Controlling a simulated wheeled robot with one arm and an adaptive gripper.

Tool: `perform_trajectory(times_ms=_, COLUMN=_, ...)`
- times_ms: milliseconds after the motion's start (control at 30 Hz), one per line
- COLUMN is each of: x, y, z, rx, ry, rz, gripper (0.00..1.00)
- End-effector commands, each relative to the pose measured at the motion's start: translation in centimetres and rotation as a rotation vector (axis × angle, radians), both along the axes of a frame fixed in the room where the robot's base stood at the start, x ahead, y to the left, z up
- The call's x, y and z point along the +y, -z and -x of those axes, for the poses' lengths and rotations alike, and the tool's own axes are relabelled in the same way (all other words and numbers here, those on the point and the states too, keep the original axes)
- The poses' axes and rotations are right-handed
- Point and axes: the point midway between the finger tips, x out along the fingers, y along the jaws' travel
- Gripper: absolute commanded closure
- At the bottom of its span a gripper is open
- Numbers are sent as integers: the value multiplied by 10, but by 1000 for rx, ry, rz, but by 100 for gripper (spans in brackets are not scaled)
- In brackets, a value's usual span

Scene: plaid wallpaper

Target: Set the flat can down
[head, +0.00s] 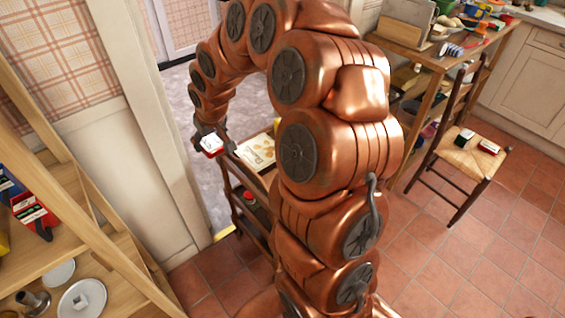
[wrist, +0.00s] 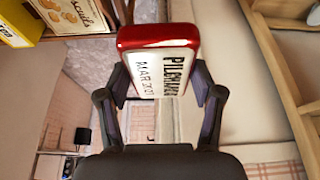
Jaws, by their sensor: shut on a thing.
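The flat can (head: 211,145) is red-sided with a pale, printed face. It also shows large in the wrist view (wrist: 160,65), with "PILCHARDS" and "MAR 2021" on its label. My gripper (head: 212,134) is shut on it, one finger on each side in the wrist view. The can is held up in the air, tilted, just left of a small dark wooden stand (head: 236,165), and appears to touch nothing but my fingers. My arm hides part of the stand.
A printed yellowish box (head: 257,152) lies on the stand, with a red-topped jar (head: 249,196) lower down. Wooden shelves (head: 130,250) with packets and plates fill the left. A straw-seated chair (head: 470,155) holds two small items. A cluttered table (head: 430,55) stands behind it.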

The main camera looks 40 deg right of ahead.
Motion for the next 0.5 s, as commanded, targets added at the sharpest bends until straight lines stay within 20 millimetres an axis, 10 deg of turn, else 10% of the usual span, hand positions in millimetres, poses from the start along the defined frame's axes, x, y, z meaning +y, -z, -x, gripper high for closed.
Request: perform_trajectory(times_ms=500, x=-177, y=95, z=69, rx=-1, ry=18, rz=-3, gripper=74)
